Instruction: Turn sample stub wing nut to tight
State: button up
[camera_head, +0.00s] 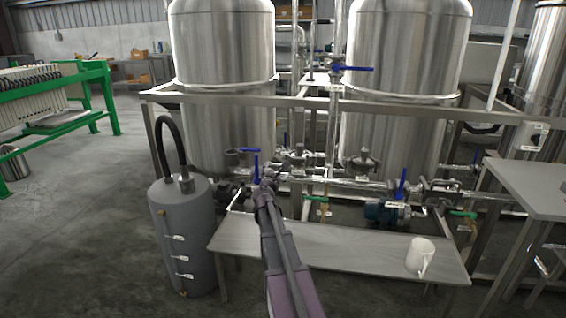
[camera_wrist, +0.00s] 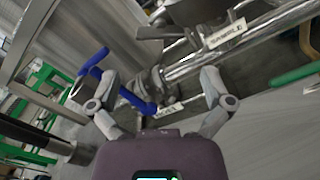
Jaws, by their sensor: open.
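My gripper (camera_wrist: 148,84) is open in the wrist view, its two fingers spread with nothing held between them. In the head view my gripper (camera_head: 267,184) is in front of the pipework below the left tank. A tag that seems to read "SAMPLE" (camera_wrist: 226,34) is on the pipework at the upper middle of the wrist view, ahead of the fingers. Dark metal fittings are beside it; I cannot make out the wing nut for certain. A blue valve handle (camera_wrist: 136,101) lies between the fingers as seen, close to the left one. A second tag (camera_wrist: 168,110) is below it.
A grey cylinder (camera_head: 183,235) with a black hose stands left. Another blue handle (camera_head: 250,152) rises just above my gripper. The frame rail (camera_head: 300,102) crosses above.

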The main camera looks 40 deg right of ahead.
aim_at(281, 161)
jog(key=x, duration=0.7)
jog(key=shift+w, duration=0.15)
